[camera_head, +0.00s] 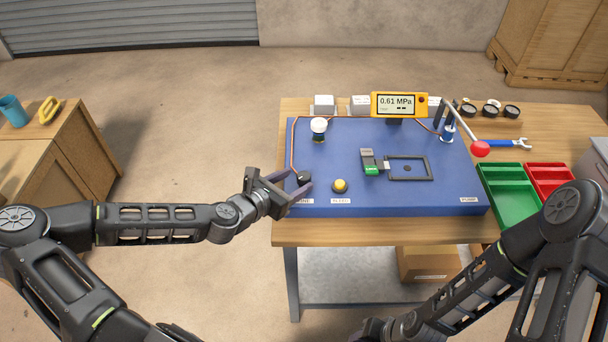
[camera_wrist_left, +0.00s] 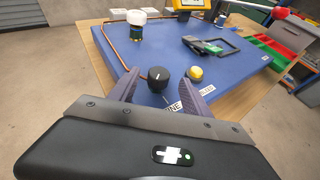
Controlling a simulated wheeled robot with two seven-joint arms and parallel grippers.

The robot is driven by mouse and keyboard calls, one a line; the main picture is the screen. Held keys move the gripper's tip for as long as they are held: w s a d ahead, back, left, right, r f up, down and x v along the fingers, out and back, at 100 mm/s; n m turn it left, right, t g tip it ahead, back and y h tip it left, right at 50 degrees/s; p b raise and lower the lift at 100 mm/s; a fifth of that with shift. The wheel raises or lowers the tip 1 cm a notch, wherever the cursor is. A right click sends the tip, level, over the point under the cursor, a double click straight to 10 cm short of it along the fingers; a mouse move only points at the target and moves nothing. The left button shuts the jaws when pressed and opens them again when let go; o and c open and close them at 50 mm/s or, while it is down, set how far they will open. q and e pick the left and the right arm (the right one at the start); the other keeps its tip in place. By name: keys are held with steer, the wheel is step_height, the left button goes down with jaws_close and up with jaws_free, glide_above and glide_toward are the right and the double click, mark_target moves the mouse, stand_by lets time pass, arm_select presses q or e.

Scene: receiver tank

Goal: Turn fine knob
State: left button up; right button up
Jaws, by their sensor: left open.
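The black fine knob (camera_head: 304,177) stands at the front left of the blue panel (camera_head: 440,200). It also shows in the left wrist view (camera_wrist_left: 158,77), with a light mark on its top. My left gripper (camera_head: 295,187) is open, with one finger on either side of the knob. In the left wrist view the fingers (camera_wrist_left: 163,82) are apart, and I cannot tell whether either touches the knob. The gauge display (camera_head: 396,103) at the back of the panel reads 0.61 MPa. The fingertips of my right gripper are not visible.
A yellow button (camera_head: 340,186) sits just right of the knob. A white-capped fitting (camera_head: 319,127) and copper tube lie behind it. A green device (camera_head: 370,162), a dark frame (camera_head: 408,167), a red-tipped lever (camera_head: 480,148) and green trays (camera_head: 511,205) are further right.

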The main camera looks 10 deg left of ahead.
mark_target(303, 177)
arm_select(q)
steer(key=x, duration=0.5)
steer(key=shift+s, duration=0.1)
steer(key=shift+c, duration=0.2)
jaws_close()
